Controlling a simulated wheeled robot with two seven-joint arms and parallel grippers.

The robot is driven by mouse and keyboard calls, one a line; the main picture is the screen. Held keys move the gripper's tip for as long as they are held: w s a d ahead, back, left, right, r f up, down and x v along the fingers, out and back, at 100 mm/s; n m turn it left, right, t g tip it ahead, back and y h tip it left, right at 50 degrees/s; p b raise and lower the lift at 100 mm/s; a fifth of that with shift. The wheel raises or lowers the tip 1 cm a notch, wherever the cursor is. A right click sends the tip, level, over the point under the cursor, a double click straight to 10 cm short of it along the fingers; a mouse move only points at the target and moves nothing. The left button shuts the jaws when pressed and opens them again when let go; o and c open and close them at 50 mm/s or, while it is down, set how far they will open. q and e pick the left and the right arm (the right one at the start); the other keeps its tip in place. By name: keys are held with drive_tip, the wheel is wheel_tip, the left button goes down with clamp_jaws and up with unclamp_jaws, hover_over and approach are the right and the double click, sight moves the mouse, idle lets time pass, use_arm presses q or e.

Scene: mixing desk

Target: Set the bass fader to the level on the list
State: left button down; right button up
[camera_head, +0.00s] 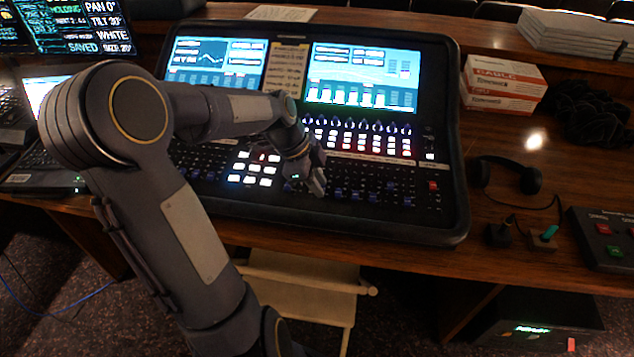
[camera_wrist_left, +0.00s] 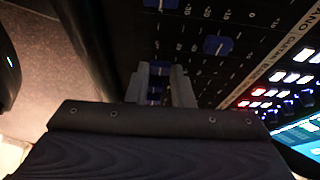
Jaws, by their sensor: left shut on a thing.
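The mixing desk (camera_head: 450,190) stands on the wooden table, with rows of blue fader caps along its lower right part. My left gripper (camera_head: 318,187) reaches down to these faders. In the left wrist view its fingers (camera_wrist_left: 162,88) are shut on a blue fader cap (camera_wrist_left: 158,69), which is partly hidden between them. Another blue cap (camera_wrist_left: 218,45) sits beside it, apart from the fingers. The fader labels are too small to read, so I cannot confirm which is bass. A paper list (camera_head: 287,66) stands between the desk's two screens; its text is unreadable. My right gripper is out of view.
Headphones (camera_head: 505,171) and a small box with coloured buttons (camera_head: 609,240) lie right of the desk. White and red boxes (camera_head: 503,82) are stacked behind them. A laptop (camera_head: 38,150) is at the left. A folding stool (camera_head: 305,283) stands below the table's front edge.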

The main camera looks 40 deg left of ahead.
use_arm(q)
drive_tip(key=w, duration=0.1)
drive_tip(key=w+a, duration=0.1)
drive_tip(key=w, duration=0.1)
drive_tip(key=shift+a+r, duration=0.2)
drive_tip(key=shift+a, duration=0.1)
drive_tip(key=c, duration=1.2)
unclamp_jaws()
drive_tip(key=shift+s, duration=0.1)
drive_tip(key=shift+c, duration=0.2)
drive_tip(key=v, duration=0.7)
drive_tip(key=shift+r, duration=0.4)
drive_tip(key=shift+s, duration=0.1)
drive_tip(key=s+d+f+n+t, duration=0.2)
drive_tip(key=s+d+n, duration=1.2)
drive_tip(key=s+d, duration=0.4)
